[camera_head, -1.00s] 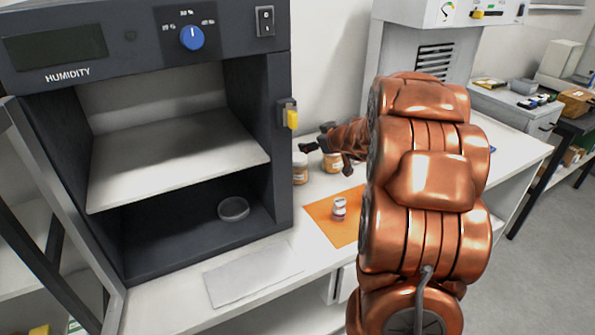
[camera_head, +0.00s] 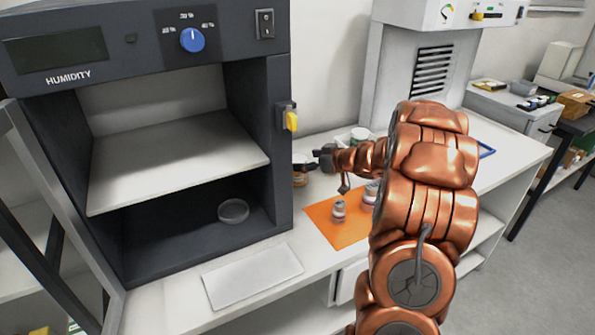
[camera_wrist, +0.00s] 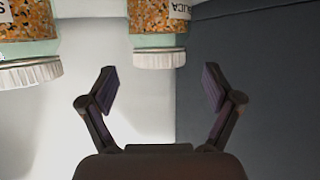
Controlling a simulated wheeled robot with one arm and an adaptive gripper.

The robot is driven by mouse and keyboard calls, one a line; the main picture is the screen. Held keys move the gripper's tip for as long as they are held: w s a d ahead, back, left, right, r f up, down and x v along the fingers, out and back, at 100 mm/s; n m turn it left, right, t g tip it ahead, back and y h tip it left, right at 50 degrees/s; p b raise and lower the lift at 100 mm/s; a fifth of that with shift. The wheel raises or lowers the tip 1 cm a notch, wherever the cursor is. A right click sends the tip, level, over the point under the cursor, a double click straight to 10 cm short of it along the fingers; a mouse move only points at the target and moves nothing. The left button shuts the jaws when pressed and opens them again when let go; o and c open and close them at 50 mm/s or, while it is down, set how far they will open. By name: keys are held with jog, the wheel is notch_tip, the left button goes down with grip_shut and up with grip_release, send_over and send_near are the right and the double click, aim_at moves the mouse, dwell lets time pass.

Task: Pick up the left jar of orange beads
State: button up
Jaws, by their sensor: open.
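The left jar of orange beads (camera_head: 299,176) stands on the white table beside the dark cabinet, partly hidden by a finger. In the wrist view, which looks upside down, this jar (camera_wrist: 158,22) shows orange beads and a white ribbed lid (camera_wrist: 158,58). It lies ahead of the gap between my fingertips, apart from them. My gripper (camera_head: 311,163) is open and empty, beside the left jar (camera_wrist: 160,88).
The humidity cabinet (camera_head: 280,190) stands close on the left, with a round dish (camera_head: 233,211) inside. An orange mat (camera_head: 320,224) in front holds small vials (camera_head: 338,212), one partly behind my arm. A white plate (camera_head: 252,277) lies at the table's front.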

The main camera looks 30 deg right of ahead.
aim_at(298, 159)
jog(key=shift+p+x, duration=0.3)
jog(key=shift+x, duration=1.8)
jog(key=shift+r, duration=0.1)
jog(key=shift+r, duration=0.1)
jog(key=c, duration=1.6)
